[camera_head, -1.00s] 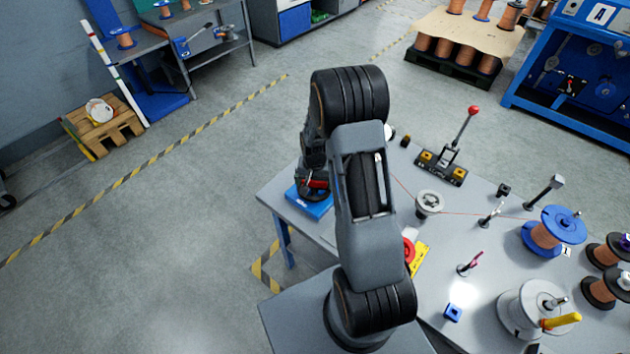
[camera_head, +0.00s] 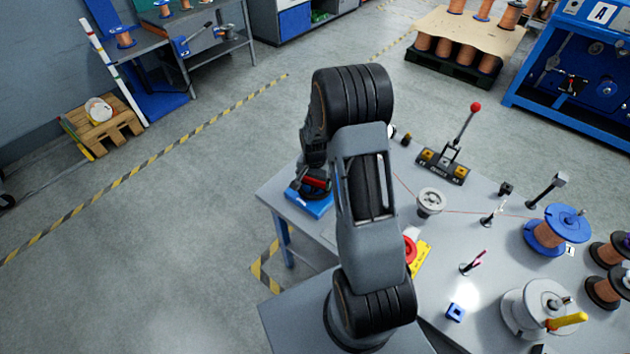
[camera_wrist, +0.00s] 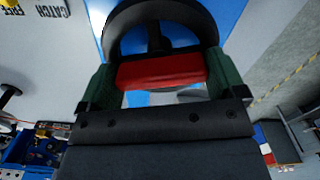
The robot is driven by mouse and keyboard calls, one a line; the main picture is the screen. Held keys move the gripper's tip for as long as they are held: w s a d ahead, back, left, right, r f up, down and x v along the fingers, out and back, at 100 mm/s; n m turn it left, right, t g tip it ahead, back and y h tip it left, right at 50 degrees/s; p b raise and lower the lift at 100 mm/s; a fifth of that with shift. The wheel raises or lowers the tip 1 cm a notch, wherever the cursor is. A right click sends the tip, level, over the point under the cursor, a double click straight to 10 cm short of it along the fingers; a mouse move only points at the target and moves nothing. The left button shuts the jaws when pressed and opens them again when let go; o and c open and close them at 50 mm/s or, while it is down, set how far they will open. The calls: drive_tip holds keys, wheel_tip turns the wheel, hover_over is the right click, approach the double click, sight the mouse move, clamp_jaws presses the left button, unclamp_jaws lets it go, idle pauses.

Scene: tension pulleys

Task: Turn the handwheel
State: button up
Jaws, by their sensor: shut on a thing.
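The handwheel (camera_wrist: 185,12) is a dark ring with a spoke, seen at the top of the wrist view over a blue and white base. A red block (camera_wrist: 160,70) at the wheel's near side sits between the green fingers of my gripper (camera_wrist: 160,82). The gripper is shut on this red part. In the head view the wheel is mostly hidden behind my arm; its blue base (camera_head: 310,205) shows at the left corner of the grey table, with my gripper (camera_head: 313,186) above it.
On the grey table (camera_head: 400,320) are a red-knobbed lever (camera_head: 462,130), a grey pulley (camera_head: 431,201), a blue spool (camera_head: 560,228) and a white drum with a yellow handle (camera_head: 538,308). A thin red wire crosses it. Open floor (camera_head: 200,230) lies to the left.

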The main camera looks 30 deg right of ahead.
drive_tip(key=shift+m+b, duration=0.75)
drive_tip(key=shift+m, duration=1.45)
drive_tip(key=o, duration=0.6)
drive_tip(key=shift+o, duration=0.2)
drive_tip(key=shift+r, duration=0.1)
wheel_tip(320, 180, up, 14)
